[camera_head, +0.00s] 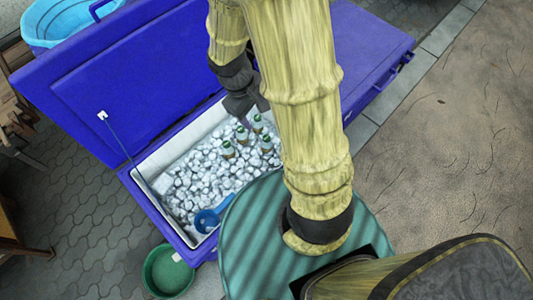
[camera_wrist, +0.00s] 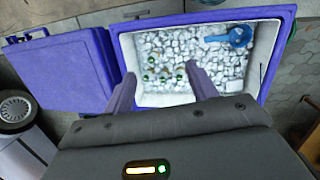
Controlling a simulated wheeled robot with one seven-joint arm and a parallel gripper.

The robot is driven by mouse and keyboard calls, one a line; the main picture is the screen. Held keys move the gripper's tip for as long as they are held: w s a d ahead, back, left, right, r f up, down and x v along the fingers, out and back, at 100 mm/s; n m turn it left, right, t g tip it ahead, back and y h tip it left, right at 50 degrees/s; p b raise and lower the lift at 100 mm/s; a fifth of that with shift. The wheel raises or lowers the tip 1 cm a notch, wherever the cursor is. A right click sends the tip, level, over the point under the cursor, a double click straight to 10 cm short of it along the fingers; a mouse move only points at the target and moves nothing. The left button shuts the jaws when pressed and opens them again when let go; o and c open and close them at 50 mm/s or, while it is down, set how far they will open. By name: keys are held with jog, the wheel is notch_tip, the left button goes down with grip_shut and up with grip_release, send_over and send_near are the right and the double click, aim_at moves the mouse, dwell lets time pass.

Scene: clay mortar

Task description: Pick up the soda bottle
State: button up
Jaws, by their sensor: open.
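Several small soda bottles with green caps stand in white ice inside a blue cooler (camera_head: 163,215); one soda bottle (camera_head: 228,150) is nearest the cooler's middle. In the wrist view the soda bottles (camera_wrist: 165,77) show as green caps around and beyond the space between my fingers. My gripper (camera_wrist: 160,90) is open and empty, with one finger at each side of the bottle group. In the head view my gripper (camera_head: 246,118) hangs over the back of the cooler, close to the bottles. My arm hides the cooler's right part.
A blue scoop (camera_head: 208,217) lies on the ice at the front. The cooler's open lid (camera_head: 130,75) stands behind it. A green tub (camera_head: 167,272) sits in front on the paving, and a light blue tub (camera_head: 65,22) stands at the back left. The cooler walls surround the bottles.

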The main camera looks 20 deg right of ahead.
jog(key=w+f+n+h+b, duration=0.35)
jog(key=f+b, duration=0.35)
jog(key=f, duration=0.6)
jog(key=w+f+n+h+b, duration=0.25)
jog(key=f+n+b, duration=0.4)
jog(key=f, duration=0.65)
jog(key=n+t+h+b, duration=0.4)
jog(key=n+t+b, duration=0.25)
jog(key=b, duration=0.65)
send_near(264, 140)
jog(key=a+r, duration=0.1)
jog(key=a, duration=0.2)
jog(key=shift+s+a+r+g+p, duration=0.15)
jog(key=shift+s+r+g+p, duration=0.1)
jog(key=shift+g+p, duration=0.1)
jog(key=b+x, duration=0.4)
jog(key=x, duration=0.8)
jog(key=shift+b, duration=0.3)
jog(key=shift+w, duration=0.1)
jog(key=shift+d+f, duration=0.1)
jog(key=shift+d, duration=0.1)
